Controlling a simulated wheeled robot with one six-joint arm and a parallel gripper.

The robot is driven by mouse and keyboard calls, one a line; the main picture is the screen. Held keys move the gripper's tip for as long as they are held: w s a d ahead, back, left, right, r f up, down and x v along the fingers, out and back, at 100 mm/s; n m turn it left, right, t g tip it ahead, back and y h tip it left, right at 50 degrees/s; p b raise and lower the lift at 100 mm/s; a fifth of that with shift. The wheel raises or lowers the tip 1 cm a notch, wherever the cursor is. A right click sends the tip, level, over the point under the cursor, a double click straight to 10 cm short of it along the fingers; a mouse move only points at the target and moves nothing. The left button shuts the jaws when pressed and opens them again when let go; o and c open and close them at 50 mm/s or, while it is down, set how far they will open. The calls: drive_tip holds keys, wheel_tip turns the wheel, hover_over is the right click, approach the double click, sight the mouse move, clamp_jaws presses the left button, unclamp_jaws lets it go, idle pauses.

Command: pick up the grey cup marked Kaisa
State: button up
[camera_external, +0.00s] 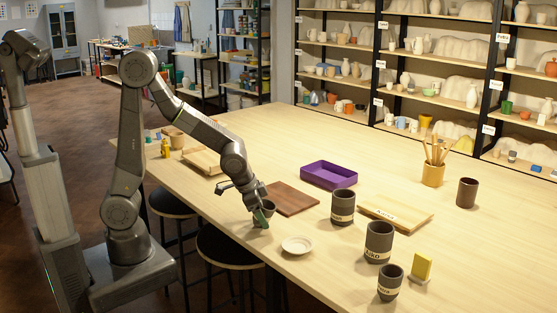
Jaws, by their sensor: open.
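Three dark grey cups with pale name labels stand upright on the table's right part: one by the wooden board (343,204), a larger one in front of it (379,237) and a smaller one nearest the camera (390,277). The larger one's label seems to read Aiko; I cannot read the other two for sure.
A white saucer (297,245), a brown board (291,198) and a purple tray (329,174) lie near the cups. A yellow block in a stand (422,267), a light board (397,213), a tool pot (433,174) and a dark brown cup (467,193) stand right. Stools (231,246) line the near edge.

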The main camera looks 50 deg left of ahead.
drive_tip(key=shift+w+f, duration=0.1)
drive_tip(key=shift+f, duration=0.15)
drive_tip(key=c, duration=1.1)
drive_tip(key=shift+r, duration=0.15)
